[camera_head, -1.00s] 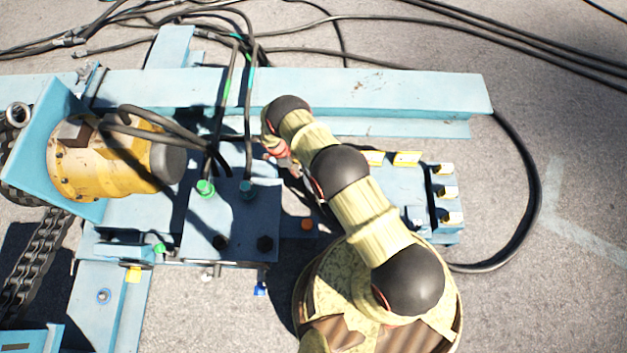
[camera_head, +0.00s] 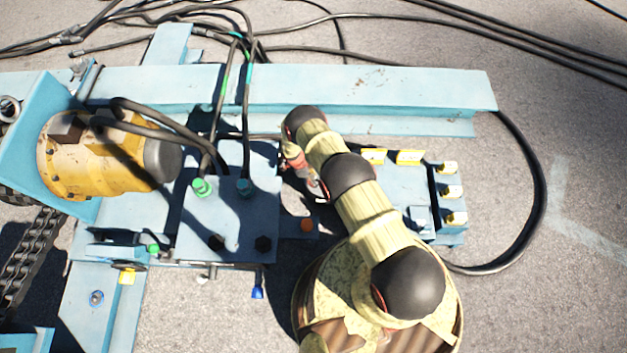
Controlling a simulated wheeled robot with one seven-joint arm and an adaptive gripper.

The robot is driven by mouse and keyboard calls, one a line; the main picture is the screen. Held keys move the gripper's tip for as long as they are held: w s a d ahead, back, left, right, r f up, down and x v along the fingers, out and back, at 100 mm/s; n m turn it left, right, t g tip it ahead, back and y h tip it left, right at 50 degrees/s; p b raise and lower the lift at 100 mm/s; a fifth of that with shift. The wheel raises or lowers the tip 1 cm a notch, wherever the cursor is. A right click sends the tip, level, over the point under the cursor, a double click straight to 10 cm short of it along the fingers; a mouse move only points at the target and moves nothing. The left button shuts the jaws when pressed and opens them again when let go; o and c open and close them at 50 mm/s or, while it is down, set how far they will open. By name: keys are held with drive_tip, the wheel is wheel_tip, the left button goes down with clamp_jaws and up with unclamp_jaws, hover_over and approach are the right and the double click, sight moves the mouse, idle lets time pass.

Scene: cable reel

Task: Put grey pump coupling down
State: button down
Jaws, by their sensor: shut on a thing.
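My gripper (camera_head: 316,187) hangs below the bent wrist of my yellow and black arm, in the gap between the blue block with hoses and the low blue plate (camera_head: 395,190) on the right. It is small in view and partly covered by my arm. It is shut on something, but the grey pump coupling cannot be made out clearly. I cannot tell whether the held thing touches any surface below.
A blue block (camera_head: 228,215) carries two hoses with green and teal fittings (camera_head: 202,187). A yellow motor (camera_head: 85,165) stands at left. A long blue beam (camera_head: 370,88) runs behind. Yellow-marked blocks (camera_head: 452,191) line the plate's right edge. Open asphalt (camera_head: 580,270) lies at right.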

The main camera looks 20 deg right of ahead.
drive_tip(key=shift+d+r+t+y, duration=0.2)
drive_tip(key=shift+d+t+y, duration=0.1)
drive_tip(key=shift+y, duration=0.4)
drive_tip(key=shift+s+d+y+b, duration=0.15)
drive_tip(key=shift+y+b, duration=0.5)
drive_tip(key=shift+y, duration=0.05)
drive_tip(key=shift+d+t, duration=0.15)
drive_tip(key=shift+t, duration=0.15)
drive_tip(key=shift+f+b, duration=0.25)
drive_tip(key=shift+b, duration=0.25)
drive_tip(key=shift+f, duration=0.1)
drive_tip(key=c, duration=1.3)
unclamp_jaws()
drive_tip(key=shift+c, duration=0.2)
